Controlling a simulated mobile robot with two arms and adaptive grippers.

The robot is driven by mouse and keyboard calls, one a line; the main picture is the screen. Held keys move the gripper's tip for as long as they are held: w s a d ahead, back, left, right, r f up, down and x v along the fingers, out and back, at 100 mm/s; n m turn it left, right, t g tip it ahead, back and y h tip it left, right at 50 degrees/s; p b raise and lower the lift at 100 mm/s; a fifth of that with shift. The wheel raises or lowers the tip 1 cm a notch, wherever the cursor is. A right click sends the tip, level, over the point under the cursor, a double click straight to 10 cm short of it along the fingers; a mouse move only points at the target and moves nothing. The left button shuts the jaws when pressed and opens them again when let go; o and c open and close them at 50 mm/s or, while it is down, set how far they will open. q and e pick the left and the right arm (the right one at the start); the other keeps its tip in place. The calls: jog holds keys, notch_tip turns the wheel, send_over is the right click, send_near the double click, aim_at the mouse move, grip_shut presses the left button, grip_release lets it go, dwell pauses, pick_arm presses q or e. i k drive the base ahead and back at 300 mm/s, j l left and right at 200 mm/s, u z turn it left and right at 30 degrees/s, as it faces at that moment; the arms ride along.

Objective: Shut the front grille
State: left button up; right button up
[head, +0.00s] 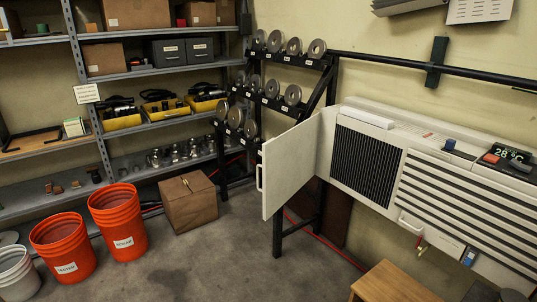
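The front grille appears to be the flat white panel (290,165) at the left end of a white wall unit (385,118). It stands swung open, out from the unit's front, with a small white handle (259,178) on its free left edge. Beside it, a dark ribbed opening (365,160) in the unit is exposed. Neither of my grippers is in view.
A black rack (277,225) with metal discs stands close behind the open panel. A wooden top (390,284) is in front of the unit at the bottom. Orange buckets (118,221), a cardboard box (190,204) and shelves (140,72) are at left. The middle floor (215,265) is clear.

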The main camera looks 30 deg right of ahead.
aim_at(289, 159)
jog(key=i+j+z, duration=0.1)
jog(key=i+z, duration=0.35)
jog(key=i+j+z, duration=0.25)
jog(key=i+z, duration=0.2)
jog(key=i+j+z, duration=0.3)
jog(key=z, duration=0.15)
jog(key=i+j+z, duration=0.25)
jog(key=j+z, duration=0.2)
jog(key=i+j+z, duration=0.2)
jog(key=j+z, duration=0.2)
jog(key=j, duration=0.3)
jog(key=i+j+z, duration=0.1)
jog(key=j+z, duration=0.25)
jog(key=j, duration=0.35)
jog(key=j+z, duration=0.4)
jog(key=j, duration=0.35)
jog(key=z, duration=0.95)
